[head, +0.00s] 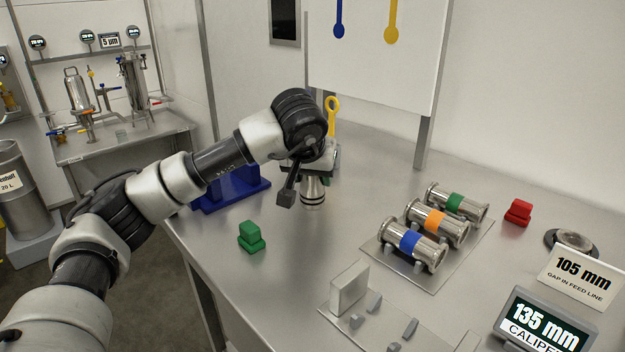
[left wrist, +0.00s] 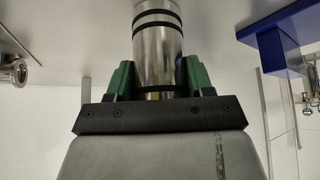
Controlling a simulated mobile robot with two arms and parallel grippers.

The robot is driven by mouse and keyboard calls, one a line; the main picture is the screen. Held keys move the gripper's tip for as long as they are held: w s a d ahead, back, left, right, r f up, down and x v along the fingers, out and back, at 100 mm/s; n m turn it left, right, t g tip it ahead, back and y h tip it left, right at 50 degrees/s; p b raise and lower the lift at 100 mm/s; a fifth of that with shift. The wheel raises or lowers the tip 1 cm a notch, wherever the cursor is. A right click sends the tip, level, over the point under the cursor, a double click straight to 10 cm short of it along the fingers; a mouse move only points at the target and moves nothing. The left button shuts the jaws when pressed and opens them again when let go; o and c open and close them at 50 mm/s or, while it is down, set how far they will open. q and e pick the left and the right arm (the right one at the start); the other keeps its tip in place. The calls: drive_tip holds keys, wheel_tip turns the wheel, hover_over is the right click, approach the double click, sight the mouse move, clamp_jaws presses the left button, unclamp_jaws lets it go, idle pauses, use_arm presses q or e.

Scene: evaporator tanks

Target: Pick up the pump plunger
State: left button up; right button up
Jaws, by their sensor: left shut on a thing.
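The pump plunger (head: 312,194) is a shiny metal cylinder with black rings at its lower end. In the head view it hangs upright below my left gripper (head: 318,172), over the back part of the steel table. In the left wrist view the plunger (left wrist: 158,50) stands between the two green fingers of my left gripper (left wrist: 158,82), which are shut on it. Its upper part is hidden by the gripper in the head view. I cannot tell whether its lower end touches the table. My right gripper is in neither view.
A blue stand (head: 238,192) is left of the plunger. Green blocks (head: 251,238) lie nearer. Three banded metal tubes (head: 436,222) rest on a plate at right, near red blocks (head: 518,211). A grey fixture (head: 350,288) and caliper display (head: 545,322) stand in front. The table's middle is clear.

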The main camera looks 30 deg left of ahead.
use_arm(q)
drive_tip(key=shift+r, duration=0.15)
drive_tip(key=shift+r, duration=0.25)
wheel_tip(320, 180, up, 4)
drive_tip(key=shift+f+p, duration=0.1)
drive_tip(key=shift+p, duration=0.3)
drive_tip(key=w+d+r, duration=0.1)
drive_tip(key=d+r, duration=0.2)
drive_tip(key=d, duration=0.2)
drive_tip(key=w+d+r+p, duration=0.1)
drive_tip(key=d+r, duration=0.2)
drive_tip(key=d, duration=0.3)
drive_tip(key=shift+d+r, duration=0.25)
drive_tip(key=shift+d, duration=0.05)
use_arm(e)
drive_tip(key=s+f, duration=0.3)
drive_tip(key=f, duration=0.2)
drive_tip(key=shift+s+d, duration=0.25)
